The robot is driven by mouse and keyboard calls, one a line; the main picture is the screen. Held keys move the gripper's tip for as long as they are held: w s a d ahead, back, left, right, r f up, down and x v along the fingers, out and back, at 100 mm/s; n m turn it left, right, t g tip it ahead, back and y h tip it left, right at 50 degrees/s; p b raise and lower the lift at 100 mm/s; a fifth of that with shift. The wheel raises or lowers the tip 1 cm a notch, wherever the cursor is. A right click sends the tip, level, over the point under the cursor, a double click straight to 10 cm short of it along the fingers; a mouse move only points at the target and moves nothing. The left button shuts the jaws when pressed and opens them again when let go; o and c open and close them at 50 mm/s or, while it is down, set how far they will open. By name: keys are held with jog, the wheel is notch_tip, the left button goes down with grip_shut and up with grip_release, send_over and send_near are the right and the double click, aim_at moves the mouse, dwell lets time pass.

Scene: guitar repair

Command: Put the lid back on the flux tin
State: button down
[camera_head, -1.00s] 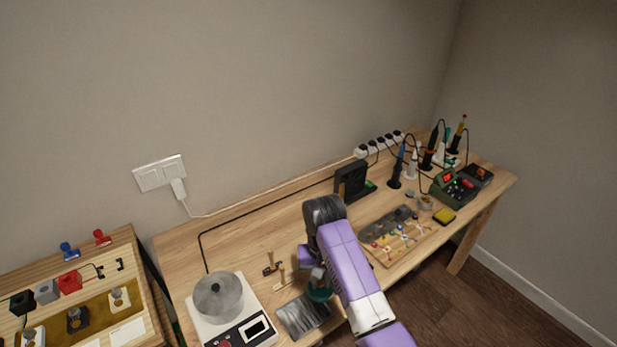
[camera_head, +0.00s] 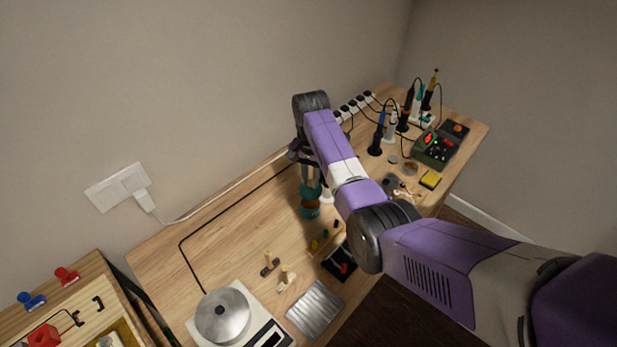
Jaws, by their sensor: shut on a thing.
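My gripper (camera_head: 310,186) hangs below the dark wrist at the middle of the bench. It is shut on a teal and brown thing (camera_head: 311,208), too small and partly covered to name surely. A small round open container (camera_head: 410,168), which looks like the flux tin, stands on the right part of the bench, well right of my gripper. A small grey disc (camera_head: 393,159), perhaps its lid, lies just left of it, apart from it. My arm passes in front of the bench between my gripper and the right side.
A yellow block (camera_head: 430,180) and a green box with a red display (camera_head: 436,148) are near the tin. Tool holders with cables and a power strip stand behind. A scale with a metal pan (camera_head: 222,315) is front left. Bare wood lies left of my gripper.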

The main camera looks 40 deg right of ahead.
jog(key=shift+f+b, duration=2.1)
jog(key=shift+f, duration=0.65)
jog(key=shift+p, duration=0.45)
jog(key=shift+f, duration=0.2)
dwell(0.7)
jog(key=c, duration=0.8)
grip_release()
jog(key=shift+o, duration=0.2)
jog(key=shift+p, duration=0.3)
